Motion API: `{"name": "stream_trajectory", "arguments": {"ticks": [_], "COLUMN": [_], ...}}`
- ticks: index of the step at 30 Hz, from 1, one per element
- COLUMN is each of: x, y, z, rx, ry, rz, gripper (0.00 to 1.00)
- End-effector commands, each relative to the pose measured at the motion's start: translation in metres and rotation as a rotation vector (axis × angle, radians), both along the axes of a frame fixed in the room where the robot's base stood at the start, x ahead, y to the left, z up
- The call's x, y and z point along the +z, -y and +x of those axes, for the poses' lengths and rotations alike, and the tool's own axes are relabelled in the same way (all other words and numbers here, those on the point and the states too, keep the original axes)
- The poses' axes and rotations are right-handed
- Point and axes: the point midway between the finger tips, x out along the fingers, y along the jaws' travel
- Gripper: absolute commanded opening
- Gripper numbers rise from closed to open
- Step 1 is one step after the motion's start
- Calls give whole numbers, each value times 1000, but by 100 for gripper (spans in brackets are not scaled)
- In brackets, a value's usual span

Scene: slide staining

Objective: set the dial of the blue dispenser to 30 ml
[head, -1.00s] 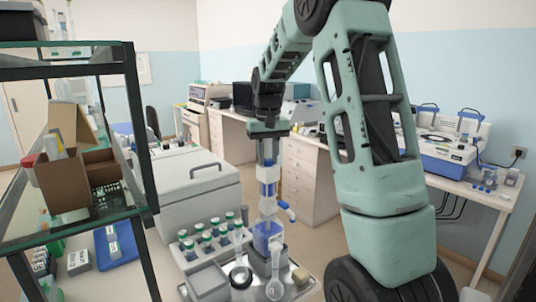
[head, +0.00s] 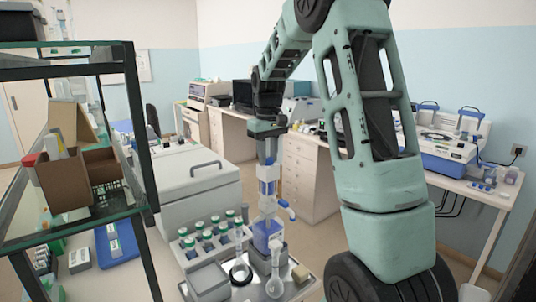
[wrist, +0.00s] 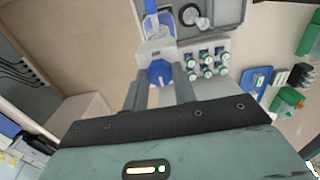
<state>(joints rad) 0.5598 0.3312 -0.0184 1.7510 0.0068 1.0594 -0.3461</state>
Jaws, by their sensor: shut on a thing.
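The blue dispenser (head: 267,230) stands upright on a metal tray, with a clear upper body and a blue lower part. A blue-tipped spout (head: 286,209) sticks out to its right. My gripper (head: 268,160) points straight down onto the dispenser's top. In the wrist view, the round blue dial (wrist: 160,72) sits between the two fingers of my gripper (wrist: 160,80), which are shut on it. The dial shows a pale line. I cannot read its scale or setting.
Several green-capped bottles (head: 208,237) stand left of the dispenser. A glass shelf (head: 110,222) with a brown carton (head: 72,190) stands at the left.

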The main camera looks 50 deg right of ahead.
Motion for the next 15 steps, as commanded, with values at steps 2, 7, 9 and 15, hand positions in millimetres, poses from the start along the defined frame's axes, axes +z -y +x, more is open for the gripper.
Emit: {"name": "stream_trajectory", "arguments": {"ticks": [2,7,9,15], "x": [0,0,0,1], "y": [0,0,0,0], "z": [0,0,0,0], "rx": [-1,-1,-1,-1], "ry": [2,1,1,1], "rz": [-1,-1,-1,0], "gripper": [4,49,49,49]}}
